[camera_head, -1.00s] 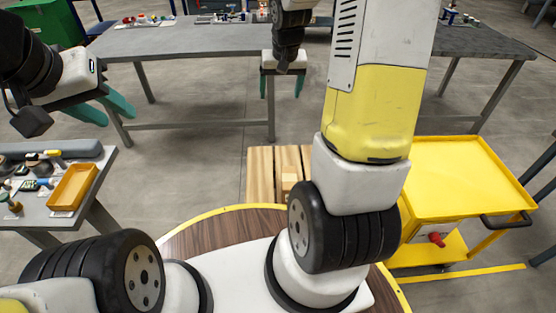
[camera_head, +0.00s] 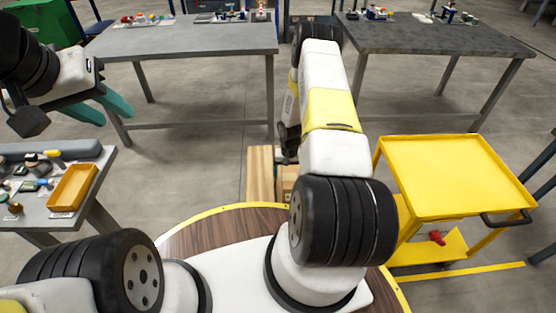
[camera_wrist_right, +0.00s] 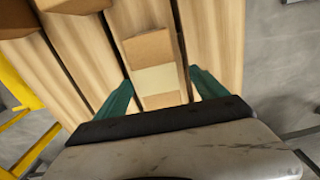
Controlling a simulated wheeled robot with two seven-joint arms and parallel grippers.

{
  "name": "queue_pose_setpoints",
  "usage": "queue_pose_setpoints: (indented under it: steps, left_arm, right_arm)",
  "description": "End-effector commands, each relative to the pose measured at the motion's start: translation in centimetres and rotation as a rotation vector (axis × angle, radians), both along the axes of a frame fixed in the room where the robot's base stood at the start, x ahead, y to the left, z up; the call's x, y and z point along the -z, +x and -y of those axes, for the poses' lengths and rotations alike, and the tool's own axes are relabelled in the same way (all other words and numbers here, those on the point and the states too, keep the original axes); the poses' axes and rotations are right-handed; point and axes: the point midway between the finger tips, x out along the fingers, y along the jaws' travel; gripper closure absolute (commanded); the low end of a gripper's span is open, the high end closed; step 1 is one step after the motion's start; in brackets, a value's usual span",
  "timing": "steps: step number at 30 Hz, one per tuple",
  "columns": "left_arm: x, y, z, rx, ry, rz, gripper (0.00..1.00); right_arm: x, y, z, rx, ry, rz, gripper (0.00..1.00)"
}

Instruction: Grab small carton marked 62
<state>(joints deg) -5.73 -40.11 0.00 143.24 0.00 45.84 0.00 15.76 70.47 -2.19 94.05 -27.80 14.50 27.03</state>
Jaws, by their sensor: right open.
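A small brown carton (camera_wrist_right: 147,46) lies on the wooden pallet (camera_wrist_right: 215,45), near the middle of the right wrist view. A pale patch and another brown patch show just below it; I cannot tell whether they belong to the same carton. No number is readable. My right gripper (camera_wrist_right: 160,82) is open, its teal fingers spread on either side of the pale patch, holding nothing. In the head view, my right arm mostly hides the carton (camera_head: 287,180) and the pallet (camera_head: 260,170). My left gripper (camera_head: 113,110) is open and empty at the left.
Darker brown cartons (camera_wrist_right: 14,20) sit at the top left of the right wrist view. A yellow cart (camera_head: 450,175) stands right of the pallet. A side table with a yellow tray (camera_head: 73,188) is at the left. Two grey tables (camera_head: 185,40) stand behind, with open floor between.

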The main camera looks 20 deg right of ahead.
Motion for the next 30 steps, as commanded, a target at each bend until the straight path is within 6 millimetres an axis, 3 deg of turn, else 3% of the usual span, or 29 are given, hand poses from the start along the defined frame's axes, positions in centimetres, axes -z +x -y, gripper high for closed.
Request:
queue_pose_setpoints:
  steps: [12, 21, 30]
  left_arm:
    - [0.0, 0.0, 0.0, 0.000, 0.000, 0.000, 0.64]
    - [0.0, 0.0, 0.0, 0.000, 0.000, 0.000, 0.64]
    - [0.0, 0.0, 0.0, 0.000, 0.000, 0.000, 0.64]
  right_arm:
    - [5.5, -0.3, 0.4, -0.001, 0.000, -0.001, 0.18]
    - [5.9, -0.3, 0.4, -0.002, -0.001, 0.001, 0.18]
    - [5.9, -0.3, 0.4, -0.001, -0.001, 0.001, 0.75]
